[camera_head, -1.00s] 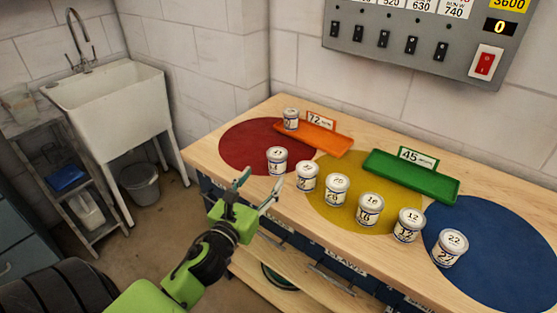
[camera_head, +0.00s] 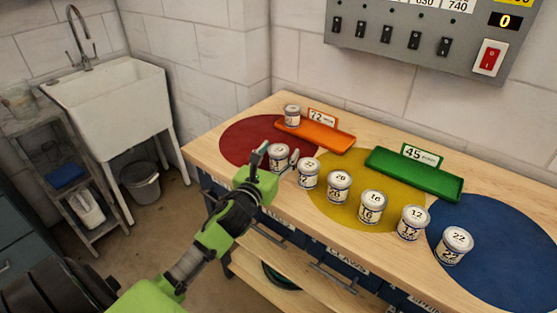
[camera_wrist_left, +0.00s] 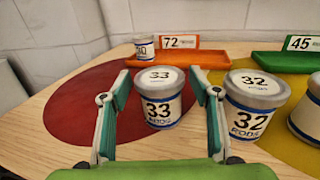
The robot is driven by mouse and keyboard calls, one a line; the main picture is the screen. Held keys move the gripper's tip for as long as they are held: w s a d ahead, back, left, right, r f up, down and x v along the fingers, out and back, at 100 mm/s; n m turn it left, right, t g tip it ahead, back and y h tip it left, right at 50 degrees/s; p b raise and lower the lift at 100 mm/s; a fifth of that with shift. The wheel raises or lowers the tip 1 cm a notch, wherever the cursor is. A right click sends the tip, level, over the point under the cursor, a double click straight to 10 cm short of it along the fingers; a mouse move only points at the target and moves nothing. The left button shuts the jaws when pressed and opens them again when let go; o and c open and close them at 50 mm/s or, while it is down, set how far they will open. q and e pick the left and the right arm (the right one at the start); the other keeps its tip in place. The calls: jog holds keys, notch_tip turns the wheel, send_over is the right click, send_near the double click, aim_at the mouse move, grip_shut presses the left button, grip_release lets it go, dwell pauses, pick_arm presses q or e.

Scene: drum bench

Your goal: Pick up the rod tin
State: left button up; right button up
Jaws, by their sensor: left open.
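White tins with blue bands stand in a row on the wooden bench. The tin marked 33 (camera_wrist_left: 162,98) is upright on the edge of the red circle, with a small word under its number too blurred to read surely; it also shows in the head view (camera_head: 279,152). The tin marked 32 (camera_wrist_left: 252,102) stands just to its right, also at the head view's row (camera_head: 308,172). My left gripper (camera_head: 277,156) is open, its fingers reaching either side of the 33 tin in the left wrist view (camera_wrist_left: 160,84). The right finger lies in the gap between both tins. My right gripper is out of view.
More tins marked 20 (camera_head: 338,187), 16 (camera_head: 373,207), 12 (camera_head: 413,223) and 22 (camera_head: 454,246) continue to the right. A small tin (camera_head: 292,115) stands at the left end of the orange tray (camera_head: 325,138). A green tray (camera_head: 415,176) lies behind.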

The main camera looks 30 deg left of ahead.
pick_arm(q)
jog(key=c, duration=1.2)
jog(key=shift+r, duration=0.1)
